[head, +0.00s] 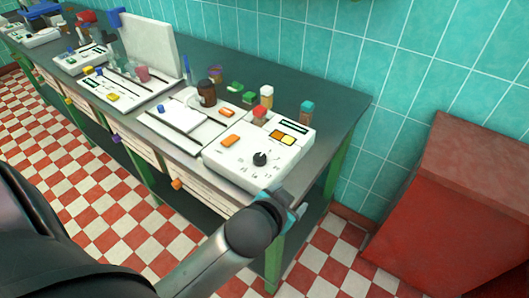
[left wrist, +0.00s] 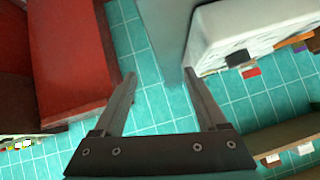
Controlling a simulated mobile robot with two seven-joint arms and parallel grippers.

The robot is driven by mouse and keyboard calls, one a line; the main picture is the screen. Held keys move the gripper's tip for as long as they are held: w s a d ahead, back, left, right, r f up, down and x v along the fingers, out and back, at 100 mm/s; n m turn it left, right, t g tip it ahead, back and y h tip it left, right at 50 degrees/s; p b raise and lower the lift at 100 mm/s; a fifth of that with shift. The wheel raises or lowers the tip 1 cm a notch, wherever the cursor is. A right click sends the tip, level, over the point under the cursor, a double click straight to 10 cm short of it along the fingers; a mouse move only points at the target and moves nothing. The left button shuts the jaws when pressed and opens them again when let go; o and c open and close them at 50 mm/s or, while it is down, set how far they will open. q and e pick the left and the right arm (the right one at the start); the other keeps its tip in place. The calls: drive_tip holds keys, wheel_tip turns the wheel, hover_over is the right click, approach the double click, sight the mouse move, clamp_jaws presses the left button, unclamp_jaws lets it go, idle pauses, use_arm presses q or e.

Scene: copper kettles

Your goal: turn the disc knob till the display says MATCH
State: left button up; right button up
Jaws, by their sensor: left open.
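The white console (head: 236,165) stands at the near right end of the counter. On its top is a dark disc knob (head: 260,159) with marks around it. Small orange and yellow windows (head: 288,140) are behind the knob; I cannot read any word there. My left gripper (head: 297,214) is off the counter's front edge, apart from the knob and largely hidden by its own wrist. In the left wrist view the gripper (left wrist: 158,78) is open and empty, with the white console (left wrist: 215,25) and the dark knob (left wrist: 239,58) to the right of the fingers. My right gripper is not in view.
A brown cup (head: 207,93), a white bottle (head: 267,97) and a teal-topped jar (head: 306,112) stand behind the console. A flat white unit (head: 188,124) is left of it. A red box-like block (head: 450,195) stands on the floor at right.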

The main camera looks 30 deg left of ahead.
use_arm(q)
drive_tip(key=w+d+r+m+t+h, duration=0.35)
drive_tip(key=w+r, duration=0.25)
drive_tip(key=r, duration=0.4)
drive_tip(key=w+d+r+m+t+h, duration=0.3)
drive_tip(key=w+d+r+m+t, duration=0.15)
drive_tip(key=r, duration=0.45)
drive_tip(key=s+d+r+m+g+h, duration=0.2)
drive_tip(key=d+r+m+g+h, duration=0.1)
drive_tip(key=d+m+g+h, duration=0.4)
drive_tip(key=s+d+r+m+g+h, duration=0.1)
drive_tip(key=d+r+m+g+h, duration=0.25)
drive_tip(key=m+h, duration=0.4)
drive_tip(key=m+g+y, duration=0.3)
drive_tip(key=g+y, duration=0.5)
drive_tip(key=y, duration=1.2)
hover_over(260, 156)
wheel_tip(260, 156, down, 10)
wheel_tip(260, 156, down, 14)
drive_tip(key=shift+s+f+b, duration=0.1)
drive_tip(key=shift+f+b, duration=0.05)
drive_tip(key=shift+b, duration=0.4)
